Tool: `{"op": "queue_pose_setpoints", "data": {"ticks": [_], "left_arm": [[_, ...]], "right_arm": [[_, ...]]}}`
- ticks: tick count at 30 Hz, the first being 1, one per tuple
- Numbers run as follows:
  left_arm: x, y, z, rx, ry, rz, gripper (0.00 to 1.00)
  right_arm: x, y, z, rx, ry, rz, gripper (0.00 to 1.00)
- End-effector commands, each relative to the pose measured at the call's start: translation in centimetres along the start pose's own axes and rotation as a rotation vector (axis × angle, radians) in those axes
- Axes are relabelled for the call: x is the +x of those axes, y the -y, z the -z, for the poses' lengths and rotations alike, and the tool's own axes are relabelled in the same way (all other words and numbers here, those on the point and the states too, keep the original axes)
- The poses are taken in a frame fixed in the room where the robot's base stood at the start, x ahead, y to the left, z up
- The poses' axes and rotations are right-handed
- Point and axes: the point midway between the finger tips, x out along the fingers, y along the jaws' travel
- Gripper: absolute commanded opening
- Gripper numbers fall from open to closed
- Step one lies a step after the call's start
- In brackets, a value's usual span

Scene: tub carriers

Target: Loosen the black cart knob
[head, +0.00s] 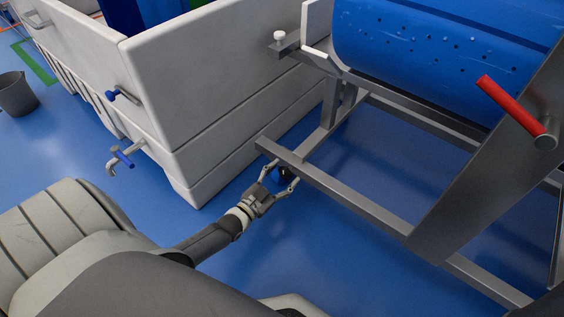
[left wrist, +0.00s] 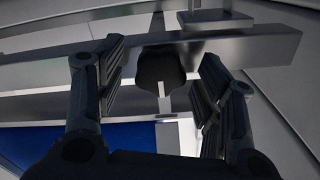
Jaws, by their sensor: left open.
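In the head view the knob (head: 283,174) is a small dark shape at the bar's near end, partly hidden by my gripper. My left gripper (head: 280,178) reaches it from the lower left. In the left wrist view my left gripper (left wrist: 161,80) is open, with one finger on each side of the knob. Gaps show between the fingers and the knob. My right gripper is not in view.
The metal cart frame (head: 345,192) carries a blue tub (head: 440,45) and a red-handled lever (head: 510,105). A grey bucket (head: 17,95) is at far left. Blue floor (head: 330,265) is clear below.

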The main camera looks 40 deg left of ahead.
Motion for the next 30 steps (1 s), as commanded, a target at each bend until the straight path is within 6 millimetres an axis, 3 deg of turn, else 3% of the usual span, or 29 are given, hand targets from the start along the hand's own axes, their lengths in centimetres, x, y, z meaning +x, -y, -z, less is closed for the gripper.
{"op": "queue_pose_setpoints", "data": {"ticks": [8, 19, 30], "left_arm": [[0.15, -0.01, 0.03, 0.0, 0.001, -0.001, 0.62], [0.13, -0.03, 0.01, 0.0, 0.0, -0.001, 0.17], [0.13, -0.03, 0.12, -0.069, 0.0, 0.0, 0.17]], "right_arm": [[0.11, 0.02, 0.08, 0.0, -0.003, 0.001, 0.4], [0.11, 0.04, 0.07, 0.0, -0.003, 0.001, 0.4], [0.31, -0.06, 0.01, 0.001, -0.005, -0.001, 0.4]]}}
